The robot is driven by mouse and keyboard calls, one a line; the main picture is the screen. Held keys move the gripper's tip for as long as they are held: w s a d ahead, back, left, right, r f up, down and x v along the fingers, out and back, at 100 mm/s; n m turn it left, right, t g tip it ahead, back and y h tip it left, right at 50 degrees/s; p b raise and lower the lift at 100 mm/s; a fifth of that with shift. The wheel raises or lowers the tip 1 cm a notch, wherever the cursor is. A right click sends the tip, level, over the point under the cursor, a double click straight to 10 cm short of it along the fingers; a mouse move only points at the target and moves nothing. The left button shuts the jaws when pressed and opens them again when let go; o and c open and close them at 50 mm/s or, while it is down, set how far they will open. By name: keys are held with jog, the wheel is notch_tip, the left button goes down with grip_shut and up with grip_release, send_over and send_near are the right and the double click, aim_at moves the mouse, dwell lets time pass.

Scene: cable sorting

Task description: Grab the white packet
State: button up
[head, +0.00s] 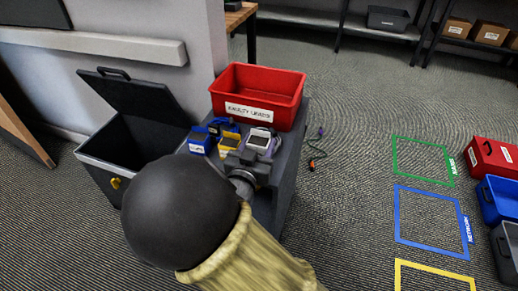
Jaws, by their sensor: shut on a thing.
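The white packet (263,140), pale with a dark grey patch on its face, is at the right end of a small group of packets on the dark stand, in front of the red bin. My gripper (250,156) is at the packet's lower left edge and is shut on it. The fingertips are small here and partly hidden by my arm. I cannot tell whether the packet is lifted off the stand.
Blue packets (200,141) and a yellow packet (229,139) lie close to the left. The red bin (256,77) stands behind. A black lidded bin (100,150) is at left.

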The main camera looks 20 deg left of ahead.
aim_at(259, 141)
notch_tip(259, 141, up, 6)
jog(key=shift+r+p, duration=0.1)
jog(key=shift+p, duration=1.15)
jog(key=shift+d, duration=0.1)
